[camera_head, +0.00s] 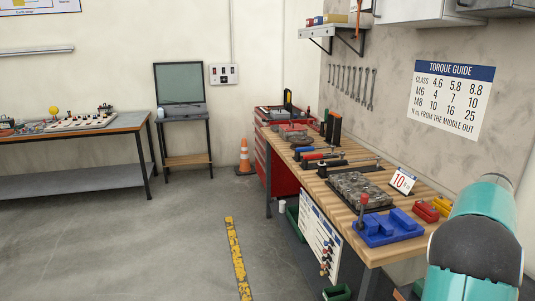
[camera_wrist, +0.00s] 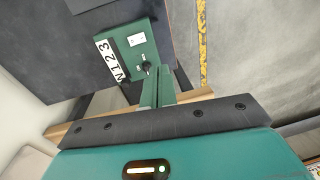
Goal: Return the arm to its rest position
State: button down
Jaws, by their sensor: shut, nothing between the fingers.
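My arm shows in the head view as a teal and dark grey link at the lower right, in front of the near end of the workbench (camera_head: 350,222). My gripper is out of the head view. In the wrist view my gripper (camera_wrist: 157,86) is shut, with its two green fingers together and nothing held between them. Past the fingertips is a green panel (camera_wrist: 140,45) with a black knob, a white label and a strip marked with digits. I cannot tell whether the fingers touch it.
A second table (camera_head: 80,133) and a stand with a screen (camera_head: 180,84) are at the back. An orange cone (camera_head: 244,157) and a yellow floor stripe (camera_head: 236,258) border open floor.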

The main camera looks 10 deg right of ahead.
jog(key=s+a+r+t, duration=0.1)
jog(key=a+r, duration=0.4)
jog(key=a, duration=0.8)
jog(key=s+a+r+t, duration=0.1)
jog(key=a+r, duration=0.4)
jog(key=a, duration=0.8)
jog(key=s+a+f+t, duration=0.1)
jog(key=s+a, duration=0.5)
jog(key=a, duration=0.3)
jog(key=s+a+f+t+h, duration=0.1)
jog(key=s+a+f+t, duration=0.1)
jog(key=s+a, duration=0.5)
jog(key=a, duration=0.3)
jog(key=shift+s+a+f+m, duration=0.2)
jog(key=shift+s+m, duration=0.1)
jog(key=shift+m, duration=0.1)
jog(key=shift+d, duration=0.2)
